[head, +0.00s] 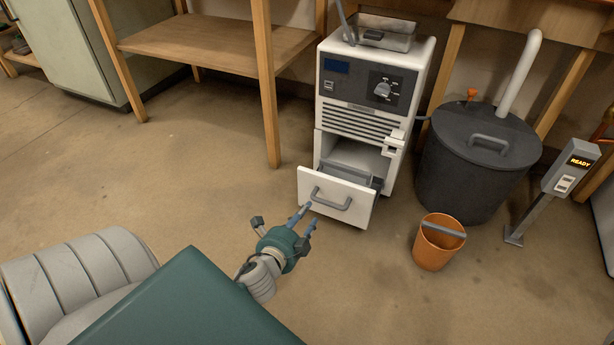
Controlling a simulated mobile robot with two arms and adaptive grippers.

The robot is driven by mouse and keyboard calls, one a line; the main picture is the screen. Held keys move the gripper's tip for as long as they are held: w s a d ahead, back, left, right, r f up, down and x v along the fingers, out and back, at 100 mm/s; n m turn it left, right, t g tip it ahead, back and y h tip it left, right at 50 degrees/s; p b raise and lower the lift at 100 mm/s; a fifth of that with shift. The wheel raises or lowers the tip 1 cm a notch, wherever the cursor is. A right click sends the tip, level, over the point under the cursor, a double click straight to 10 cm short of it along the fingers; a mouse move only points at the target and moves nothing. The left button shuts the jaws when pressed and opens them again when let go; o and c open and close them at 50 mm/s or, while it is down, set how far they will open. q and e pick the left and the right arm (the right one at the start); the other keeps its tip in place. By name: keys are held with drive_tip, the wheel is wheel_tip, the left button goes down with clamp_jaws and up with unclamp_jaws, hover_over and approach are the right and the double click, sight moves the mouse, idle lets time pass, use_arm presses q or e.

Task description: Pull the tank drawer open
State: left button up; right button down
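The tank drawer (337,212) is the white front low on a white machine (384,60). It stands pulled out, with a gap behind its front and part of its grey inside showing. Its grey bar handle (331,203) crosses the front. My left gripper (284,219) is just in front of and left of the drawer front. Its fingers are spread and nothing is seen between them. Its blue fingertips are close to the handle's left end, but I cannot tell whether they touch it. My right gripper is not in view.
An orange bucket (437,245) stands on the floor right of the drawer. A dark lidded tank (464,170) stands behind it. Wooden table legs (266,90) flank the machine. The floor left of the drawer is clear.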

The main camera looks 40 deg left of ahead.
use_arm(q)
drive_tip(key=shift+f+p+v, duration=0.15)
drive_tip(key=shift+p+v, duration=0.05)
drive_tip(key=shift+v, duration=0.9)
drive_tip(key=shift+f+p+v, duration=0.15)
drive_tip(key=shift+p+v, duration=0.05)
drive_tip(key=shift+v, duration=0.9)
drive_tip(key=shift+s+a+r, duration=0.1)
drive_tip(key=shift+s, duration=0.05)
